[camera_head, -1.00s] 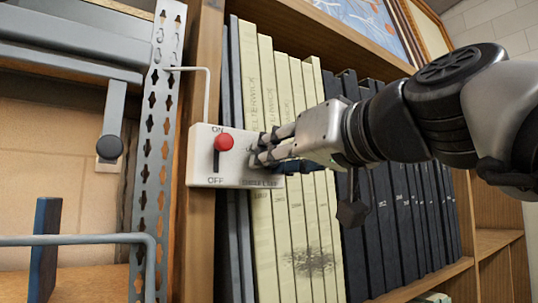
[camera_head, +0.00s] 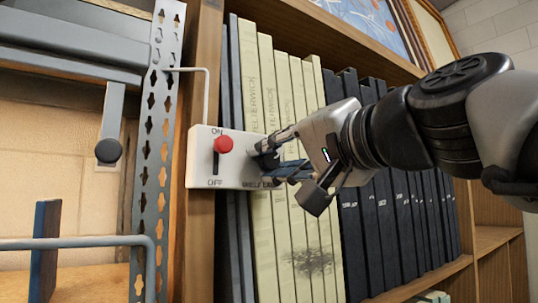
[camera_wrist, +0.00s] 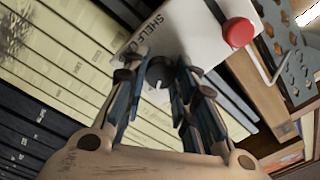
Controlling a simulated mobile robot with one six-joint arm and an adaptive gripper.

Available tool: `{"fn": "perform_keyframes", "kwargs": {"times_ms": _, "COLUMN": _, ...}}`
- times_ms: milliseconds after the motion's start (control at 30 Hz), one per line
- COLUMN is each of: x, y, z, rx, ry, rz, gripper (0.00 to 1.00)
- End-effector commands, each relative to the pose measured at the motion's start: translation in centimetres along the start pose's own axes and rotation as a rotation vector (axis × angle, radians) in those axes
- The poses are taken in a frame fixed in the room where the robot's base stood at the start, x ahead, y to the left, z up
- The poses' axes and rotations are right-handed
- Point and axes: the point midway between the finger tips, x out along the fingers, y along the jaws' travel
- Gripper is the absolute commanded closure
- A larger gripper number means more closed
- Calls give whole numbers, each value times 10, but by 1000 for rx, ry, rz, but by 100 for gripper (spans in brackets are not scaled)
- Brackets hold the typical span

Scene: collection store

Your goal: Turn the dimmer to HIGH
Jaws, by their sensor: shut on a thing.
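A white switch box (camera_head: 203,160) is fixed to the wooden upright of the shelf, its lower lettering reading SHELF LAMP in part. A dark round dimmer knob (camera_wrist: 160,68) with a light pointer mark sits on the box, seen in the wrist view. My gripper (camera_head: 266,158) comes in from the right at the box's right side. Its fingertips, also seen in the wrist view (camera_wrist: 160,82), are closed on the knob from both sides. In the head view the fingers mostly hide the knob and its scale, so HIGH cannot be read.
A red-headed slide switch (camera_head: 223,144) sits at the ON end, left of my fingers. Cream book spines (camera_head: 290,215) and dark volumes (camera_head: 385,225) stand close behind my gripper. A perforated metal post (camera_head: 153,150) stands left of the box.

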Motion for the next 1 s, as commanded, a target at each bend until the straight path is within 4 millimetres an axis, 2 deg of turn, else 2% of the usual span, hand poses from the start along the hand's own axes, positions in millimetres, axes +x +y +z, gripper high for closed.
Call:
{"fn": "perform_keyframes", "kwargs": {"times_ms": 667, "x": 0, "y": -1, "z": -1, "rx": 59, "ry": 3, "rz": -2, "gripper": 98}}
{"fn": "perform_keyframes", "kwargs": {"times_ms": 700, "x": 0, "y": -1, "z": -1, "rx": 59, "ry": 3, "rz": -2, "gripper": 72}}
{"fn": "perform_keyframes", "kwargs": {"times_ms": 1000, "x": 0, "y": 0, "z": 0, "rx": 59, "ry": 2, "rz": -1, "gripper": 54}}
